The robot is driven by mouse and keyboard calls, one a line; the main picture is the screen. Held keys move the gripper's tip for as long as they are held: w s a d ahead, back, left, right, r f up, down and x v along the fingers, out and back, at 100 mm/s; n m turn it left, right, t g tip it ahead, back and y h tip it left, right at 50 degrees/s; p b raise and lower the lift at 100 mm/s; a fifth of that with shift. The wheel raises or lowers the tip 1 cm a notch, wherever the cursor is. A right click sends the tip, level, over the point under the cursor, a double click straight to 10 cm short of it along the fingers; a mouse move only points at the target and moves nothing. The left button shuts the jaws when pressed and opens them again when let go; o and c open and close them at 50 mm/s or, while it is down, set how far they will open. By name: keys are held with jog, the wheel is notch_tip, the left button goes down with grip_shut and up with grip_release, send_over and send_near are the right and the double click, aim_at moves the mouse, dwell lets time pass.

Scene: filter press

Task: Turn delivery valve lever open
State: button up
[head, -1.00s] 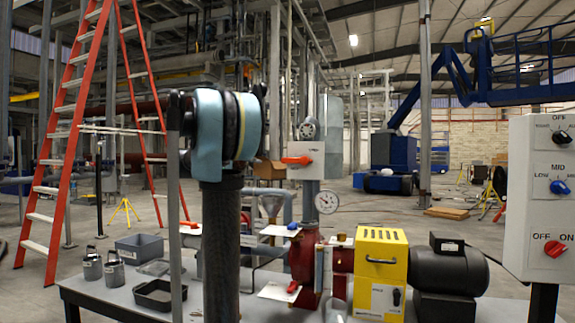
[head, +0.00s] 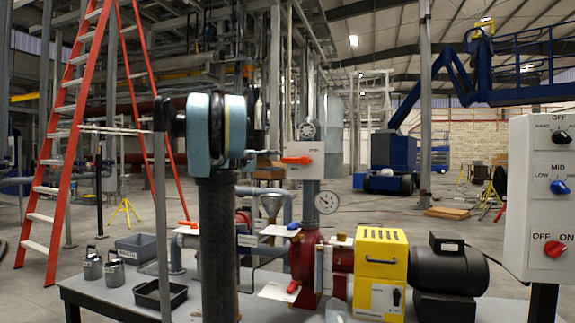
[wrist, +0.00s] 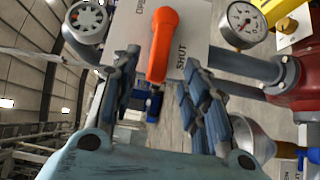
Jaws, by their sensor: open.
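The delivery valve lever (head: 297,160) is orange and lies level across a white plate (head: 308,155) on the grey pipe, its free end to the left. In the wrist view the orange lever (wrist: 160,48) points down the picture, with OPEN printed left of it and SHUT right of it. My gripper (wrist: 158,75) is open, one dark finger on each side of the lever's free end in the picture. I cannot tell whether the lever is deep enough to be between the pads. No finger visibly touches it. My arm hides part of the gripper in the head view.
A pressure gauge (head: 326,201) and a red pump body (head: 305,255) are below the lever. A round handwheel (wrist: 86,20) is beside the plate. A yellow guard (head: 380,270) and black motor (head: 447,270) stand right. A control box (head: 540,200) is far right.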

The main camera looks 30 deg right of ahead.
aim_at(287, 161)
jog(key=d, duration=0.7)
jog(key=shift+s+d, duration=0.15)
jog(key=shift+s, duration=0.15)
jog(key=shift+c, duration=0.6)
grip_shut()
